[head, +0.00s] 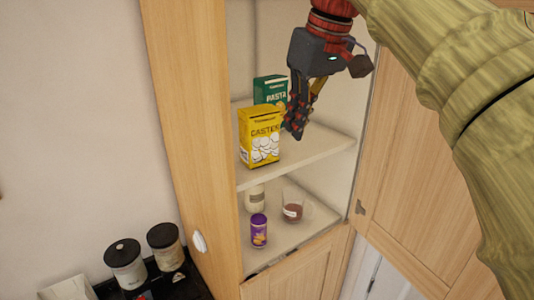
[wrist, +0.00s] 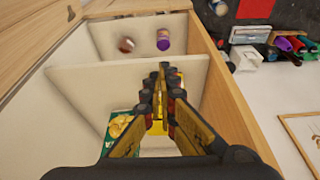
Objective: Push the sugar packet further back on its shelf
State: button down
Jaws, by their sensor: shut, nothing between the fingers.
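The sugar packet, a yellow box printed "CASTER" (head: 259,137), stands upright near the front edge of the upper shelf (head: 318,146). A green pasta box (head: 270,90) stands behind it. My gripper (head: 293,133) is shut and empty, pointing down over the shelf just right of the yellow box in the head view. I cannot tell whether it touches the box. In the wrist view the shut fingers (wrist: 160,75) cover most of the yellow box (wrist: 174,82), and the green box (wrist: 121,124) shows to their left.
The lower shelf holds a purple-labelled jar (head: 258,230), a pale jar (head: 255,198) and a glass with dark red contents (head: 294,209). An open cupboard door (head: 425,170) is at the right. Canisters (head: 125,262) stand on a dark surface at lower left. The upper shelf's right side is clear.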

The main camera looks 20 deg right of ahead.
aim_at(259, 136)
jog(key=x, duration=0.3)
jog(key=w+p+x, duration=0.1)
jog(key=x, duration=0.3)
jog(key=w+a+x, duration=0.1)
jog(key=x, duration=0.3)
jog(key=shift+w+r, duration=0.15)
jog(key=shift+w, duration=0.05)
jog(key=shift+w+a, duration=0.1)
jog(key=shift+w, duration=0.15)
